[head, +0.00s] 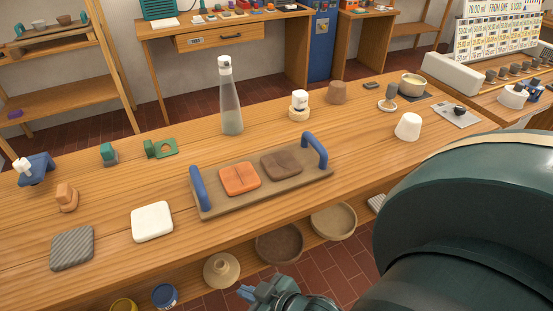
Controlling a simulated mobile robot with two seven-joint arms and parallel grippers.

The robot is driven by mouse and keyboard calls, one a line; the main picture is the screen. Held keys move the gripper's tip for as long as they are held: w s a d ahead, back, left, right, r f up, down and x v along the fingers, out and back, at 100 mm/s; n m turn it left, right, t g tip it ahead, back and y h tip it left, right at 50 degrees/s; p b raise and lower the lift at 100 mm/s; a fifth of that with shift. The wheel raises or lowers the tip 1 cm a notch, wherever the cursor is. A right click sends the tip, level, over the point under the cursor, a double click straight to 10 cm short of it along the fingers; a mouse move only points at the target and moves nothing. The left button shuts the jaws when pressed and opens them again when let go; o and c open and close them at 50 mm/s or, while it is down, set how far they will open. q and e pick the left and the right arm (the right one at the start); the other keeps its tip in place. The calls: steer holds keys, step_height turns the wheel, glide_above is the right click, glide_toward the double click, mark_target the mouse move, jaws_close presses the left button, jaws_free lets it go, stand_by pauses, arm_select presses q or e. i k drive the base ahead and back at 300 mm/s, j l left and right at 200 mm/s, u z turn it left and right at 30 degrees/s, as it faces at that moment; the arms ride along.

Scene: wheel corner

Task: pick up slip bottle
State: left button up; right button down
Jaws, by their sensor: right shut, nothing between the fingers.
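A tall translucent grey bottle (231,108) with a white cap stands upright at the back of the wooden bench; it looks like the slip bottle, though I see no label. A shorter white-topped item (299,104) stands to its right on a pale round base. My right gripper (246,293) is at the bottom edge, in front of the bench and well away from the bottle. It is shut and empty, and partly cut off by the frame. My left gripper is not in view.
A tray (215,207) with blue handles holds an orange and a brown slab in front of the bottle. A white slab (152,222) lies left of it, a white cup (408,126) to the right. Bowls (333,221) sit on the shelf below. My dark arm covers the lower right.

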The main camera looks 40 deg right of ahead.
mark_target(300, 98)
steer(key=z, duration=1.4)
